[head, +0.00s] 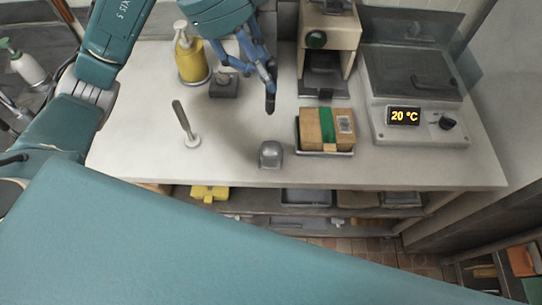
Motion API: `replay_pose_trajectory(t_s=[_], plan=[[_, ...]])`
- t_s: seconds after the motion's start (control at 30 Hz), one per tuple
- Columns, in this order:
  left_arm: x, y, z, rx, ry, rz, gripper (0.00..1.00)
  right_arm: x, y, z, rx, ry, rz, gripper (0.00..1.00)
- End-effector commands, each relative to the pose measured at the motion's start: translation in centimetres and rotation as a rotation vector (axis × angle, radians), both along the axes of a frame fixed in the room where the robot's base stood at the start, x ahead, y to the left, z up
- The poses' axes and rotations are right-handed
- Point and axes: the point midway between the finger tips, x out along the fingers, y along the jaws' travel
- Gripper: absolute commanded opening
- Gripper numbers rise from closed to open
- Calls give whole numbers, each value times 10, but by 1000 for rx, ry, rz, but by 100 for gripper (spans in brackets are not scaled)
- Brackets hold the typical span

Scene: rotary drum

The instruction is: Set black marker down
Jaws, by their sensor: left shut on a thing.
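My left gripper (267,75) reaches in from the top over the white worktop, with its blue fingers pointing down. It is shut on the black marker (270,103), a short dark upright shape below the fingertips. Its upper part is hidden by the fingers. I cannot tell whether the marker's lower end touches the worktop (235,135) or hangs just above it. My right gripper is not in view.
Right of the marker, a cardboard box with green tape (318,130) sits on a dark tray. A grey rounded object (270,154), a stand with an upright handle (186,125) and a yellow pump bottle (190,58) are nearby.

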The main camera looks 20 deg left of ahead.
Motion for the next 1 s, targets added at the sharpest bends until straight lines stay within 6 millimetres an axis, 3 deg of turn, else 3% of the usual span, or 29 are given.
replay_pose_trajectory(t_s=[0.17,0.7,1.0], plan=[[0,1,-11,-6,7,73,0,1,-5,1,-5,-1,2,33],[-1,1,-142,-3,9,72,0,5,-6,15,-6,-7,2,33],[0,1,-169,-3,7,71,0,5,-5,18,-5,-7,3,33]])
